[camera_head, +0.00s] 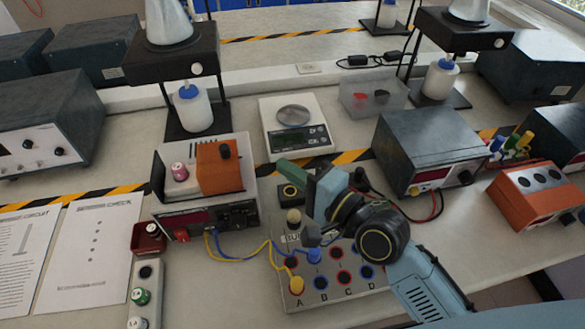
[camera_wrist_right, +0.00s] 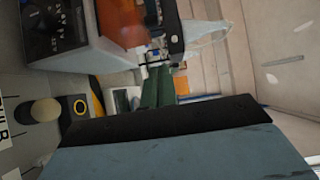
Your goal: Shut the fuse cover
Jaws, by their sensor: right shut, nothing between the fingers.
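The fuse cover appears to be the orange block with a black knob (camera_head: 218,166) on top of the bench unit (camera_head: 207,212) left of centre. It sits over the right part of a pale recess, and the left part is uncovered. A pink-topped cylinder (camera_head: 180,171) stands there. Orange also shows at the top of the right wrist view (camera_wrist_right: 120,20). My right gripper (camera_head: 283,167) has dark green fingers, shut and empty, to the right of the orange block and apart from it. Its fingers also show in the wrist view (camera_wrist_right: 152,88). My left gripper is out of view.
A scale (camera_head: 295,127) stands behind my right gripper. A socket panel (camera_head: 330,275) with yellow and blue leads lies below my right wrist. A grey power supply (camera_head: 430,150) stands to the right. A red box (camera_head: 148,238) and a button strip stand at front left.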

